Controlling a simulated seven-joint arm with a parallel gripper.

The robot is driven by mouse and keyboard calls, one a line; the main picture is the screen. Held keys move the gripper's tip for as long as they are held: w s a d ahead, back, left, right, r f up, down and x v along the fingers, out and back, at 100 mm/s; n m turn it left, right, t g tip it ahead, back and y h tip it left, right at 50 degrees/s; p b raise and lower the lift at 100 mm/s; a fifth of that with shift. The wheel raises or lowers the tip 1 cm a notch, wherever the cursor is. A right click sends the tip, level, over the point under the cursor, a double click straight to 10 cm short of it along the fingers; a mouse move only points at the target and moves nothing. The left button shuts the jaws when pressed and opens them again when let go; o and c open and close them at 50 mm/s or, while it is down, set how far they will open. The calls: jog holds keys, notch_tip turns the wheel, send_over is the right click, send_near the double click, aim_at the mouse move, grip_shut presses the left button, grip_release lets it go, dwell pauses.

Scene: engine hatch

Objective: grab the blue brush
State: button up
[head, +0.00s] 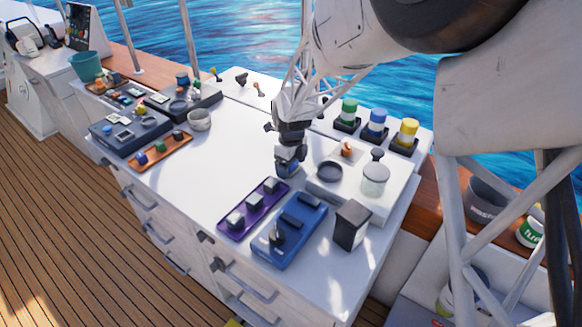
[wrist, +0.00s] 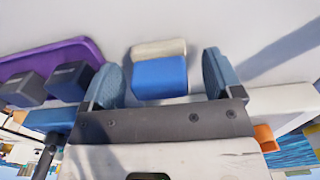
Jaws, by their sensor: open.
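The blue brush (wrist: 160,77) shows in the wrist view as a blue block with a cream strip along its far side. It lies on the white top, between the two fingers of my gripper (wrist: 168,80). The fingers are apart, with a gap on each side of it. In the head view my gripper (head: 289,170) points down over the white counter, behind the purple tray and left of the raised white unit. The brush cannot be told apart from the blue fingertips there.
A purple tray (head: 230,231) with several blocks and a blue panel (head: 308,237) stand in front of my gripper. A raised white unit (head: 335,205) with a jar (head: 375,180) is close on the right. A dark box (head: 351,225) stands at the front right. The counter's left middle is clear.

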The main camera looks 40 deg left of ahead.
jog(key=shift+f, duration=0.35)
dwell(0.3)
jog(key=c, duration=1)
jog(key=shift+r, duration=0.1)
jog(key=shift+c, duration=0.2)
jog(key=shift+r, duration=4.9)
